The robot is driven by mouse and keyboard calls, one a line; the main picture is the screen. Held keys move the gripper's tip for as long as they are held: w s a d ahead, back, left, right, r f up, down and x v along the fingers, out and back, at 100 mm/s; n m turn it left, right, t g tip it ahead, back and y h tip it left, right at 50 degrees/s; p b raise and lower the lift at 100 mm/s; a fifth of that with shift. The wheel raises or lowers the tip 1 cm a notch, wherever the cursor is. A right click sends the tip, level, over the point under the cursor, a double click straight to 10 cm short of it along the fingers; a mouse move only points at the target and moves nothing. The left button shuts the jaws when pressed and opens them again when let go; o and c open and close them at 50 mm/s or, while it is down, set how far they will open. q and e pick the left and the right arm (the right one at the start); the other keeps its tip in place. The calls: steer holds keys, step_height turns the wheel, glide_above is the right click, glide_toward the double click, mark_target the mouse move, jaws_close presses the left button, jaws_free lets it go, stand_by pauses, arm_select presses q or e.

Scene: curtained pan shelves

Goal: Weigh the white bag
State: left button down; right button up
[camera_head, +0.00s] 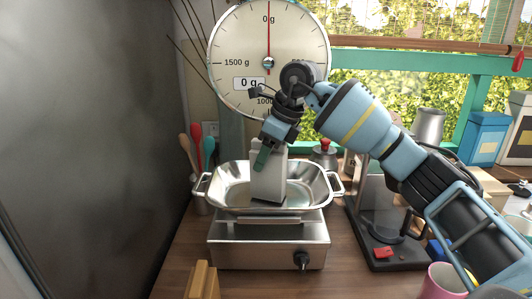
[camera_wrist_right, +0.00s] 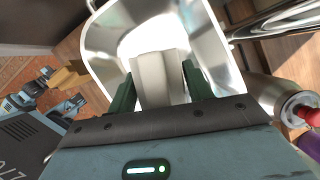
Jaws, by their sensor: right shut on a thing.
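The white bag (camera_head: 270,183) is upright and slightly tilted within the metal pan (camera_head: 228,196) of the scale. My right gripper (camera_head: 262,158) is shut on its upper part from above. In the right wrist view, the bag (camera_wrist_right: 160,78) sits between the two green fingers of the right gripper (camera_wrist_right: 158,85), with the pan around it. I cannot tell whether the bag's bottom touches the pan. The round scale dial (camera_head: 240,40) behind has its needle at 0 g, and its small display reads 0 g. My left gripper does not show clearly in either view.
A metal scale base (camera_head: 255,243) with a black knob is under the pan. Colored spoons (camera_head: 196,140) stand left of it. A black stand (camera_head: 385,252), a pink mug (camera_head: 440,282) and a red-knobbed pot (camera_head: 325,155) are to the right. A dark wall closes the left side.

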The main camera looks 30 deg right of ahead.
steer(key=shift+f, duration=0.35)
stand_by(0.4)
steer(key=o, duration=1.2)
steer(key=shift+v, duration=3.9)
steer(key=shift+a, duration=0.1)
jaws_close()
